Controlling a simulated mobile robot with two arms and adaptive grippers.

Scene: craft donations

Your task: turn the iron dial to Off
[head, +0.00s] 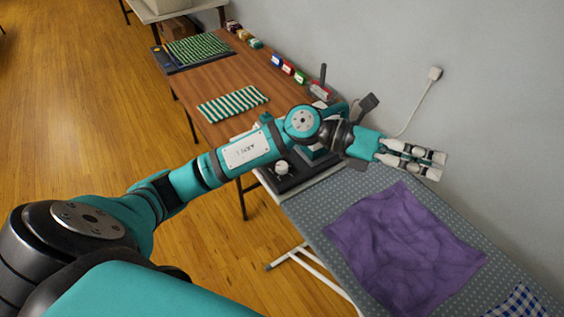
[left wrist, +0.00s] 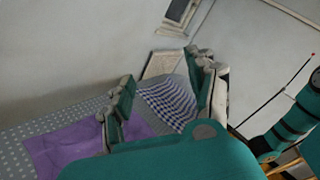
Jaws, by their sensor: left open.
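My left forearm passes over the base and hides much of what stands there, so I cannot make out the iron clearly. My left gripper (head: 436,165) is open and empty, beyond the dial to the right, above the far edge of the board near the wall. In the left wrist view its fingers (left wrist: 160,72) are spread with nothing between them. My right gripper is not in view.
A purple cloth (head: 405,245) and a blue checked cloth (head: 525,302) lie on the dotted ironing board (head: 325,212). The wooden table (head: 205,88) holds a striped cloth (head: 232,103) and several small coloured items. A cord hangs from a wall plug (head: 435,73).

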